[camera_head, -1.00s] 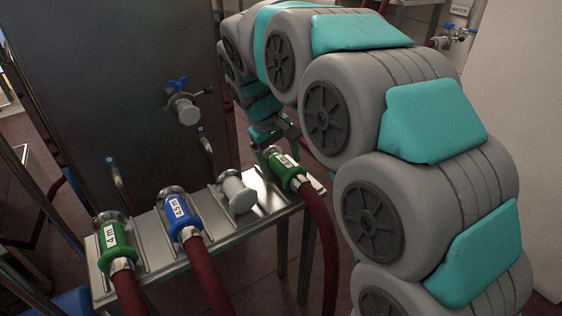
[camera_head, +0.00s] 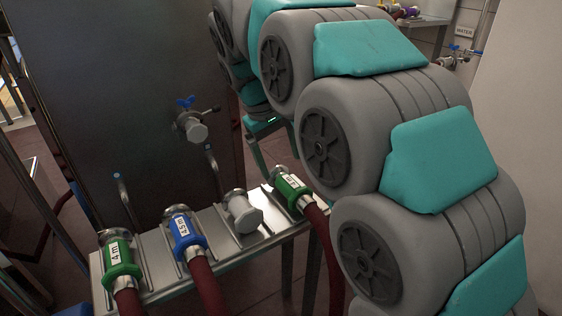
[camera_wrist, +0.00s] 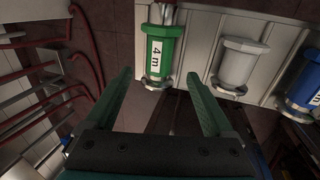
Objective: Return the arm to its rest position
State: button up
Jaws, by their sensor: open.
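My arm arches over the right side of the head view. My gripper is mostly hidden there behind the arm, with a teal finger showing above and behind the right-hand green hose coupling (camera_head: 291,188). In the wrist view my gripper (camera_wrist: 158,74) is open, with nothing between its fingers. The same green coupling (camera_wrist: 165,52), labelled 4 m, is on the rack just past the fingertips and apart from them.
The metal rack (camera_head: 160,262) also bears a bare metal fitting (camera_head: 242,211), a blue coupling (camera_head: 186,233) and another green coupling (camera_head: 120,260). Red hoses hang from the couplings. Behind stands a dark panel with a blue-handled valve (camera_head: 192,124). A pale wall is at right.

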jog(key=shift+m+g, duration=0.4)
jog(key=shift+m, duration=0.2)
jog(key=s+d, duration=0.1)
jog(key=d, duration=0.1)
jog(key=s+d, duration=0.2)
jog(key=s+d+f, duration=0.1)
jog(key=d, duration=0.1)
jog(key=shift+s+f, duration=0.1)
jog(key=shift+s, duration=0.25)
jog(key=s+d+f+m+g, duration=0.1)
jog(key=s+d+f+m, duration=0.1)
jog(key=s, duration=0.7)
jog(key=s+d+f+m+y+p, duration=0.1)
jog(key=s+d+f, duration=0.4)
jog(key=s, duration=0.4)
jog(key=s+d+f+m+g+y, duration=0.1)
jog(key=s+d+f, duration=0.3)
jog(key=s, duration=0.5)
jog(key=shift+f+m+g+p, duration=0.15)
jog(key=shift+m+g+p, duration=0.15)
jog(key=shift+m, duration=0.5)
